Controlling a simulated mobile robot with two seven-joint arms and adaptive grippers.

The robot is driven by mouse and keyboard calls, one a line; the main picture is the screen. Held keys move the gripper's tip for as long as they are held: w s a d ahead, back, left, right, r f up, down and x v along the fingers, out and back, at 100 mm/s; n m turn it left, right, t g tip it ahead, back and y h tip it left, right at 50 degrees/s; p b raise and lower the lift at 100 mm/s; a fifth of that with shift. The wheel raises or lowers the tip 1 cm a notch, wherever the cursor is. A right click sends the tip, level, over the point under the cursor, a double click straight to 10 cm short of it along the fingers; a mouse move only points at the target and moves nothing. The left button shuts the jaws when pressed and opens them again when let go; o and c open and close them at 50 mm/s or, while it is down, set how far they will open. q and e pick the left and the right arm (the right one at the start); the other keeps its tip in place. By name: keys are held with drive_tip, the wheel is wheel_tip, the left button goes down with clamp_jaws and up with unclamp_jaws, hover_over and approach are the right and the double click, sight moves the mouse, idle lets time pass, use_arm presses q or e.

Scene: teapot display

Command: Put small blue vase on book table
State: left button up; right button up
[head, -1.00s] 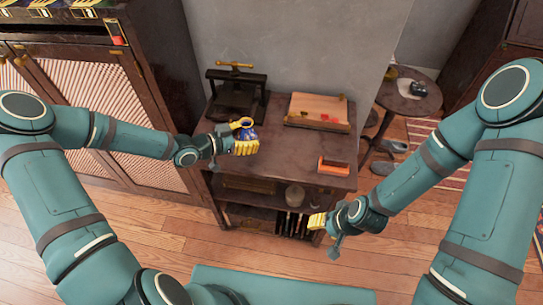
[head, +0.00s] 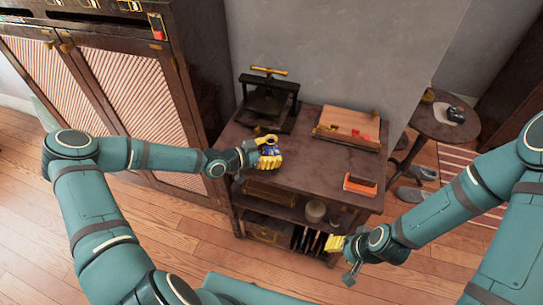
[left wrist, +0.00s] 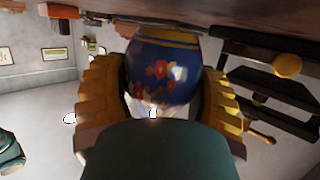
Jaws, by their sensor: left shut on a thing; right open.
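The small blue vase (left wrist: 162,68) has red flowers and gold bands and sits between the yellow fingers of my left gripper (left wrist: 157,95) in the left wrist view. In the head view the left gripper (head: 268,158) is shut on the vase (head: 266,148), partly hiding it, over the left front part of the dark wooden table (head: 310,165). I cannot tell whether the vase touches the tabletop. My right gripper (head: 337,246) is open and empty, low in front of the table's shelves.
A black press (head: 268,98) with a brass handle stands at the table's back left. A wooden board frame (head: 348,128) lies at the back right, an orange-edged block (head: 360,185) at the front right. The table's middle is clear. A small round table (head: 440,125) stands further right.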

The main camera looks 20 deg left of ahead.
use_arm(q)
drive_tip(key=shift+f, duration=0.9)
drive_tip(key=o, duration=0.8)
drive_tip(key=shift+f+b, duration=0.1)
drive_tip(key=shift+b, duration=0.2)
drive_tip(key=o, duration=0.5)
drive_tip(key=shift+o, duration=0.2)
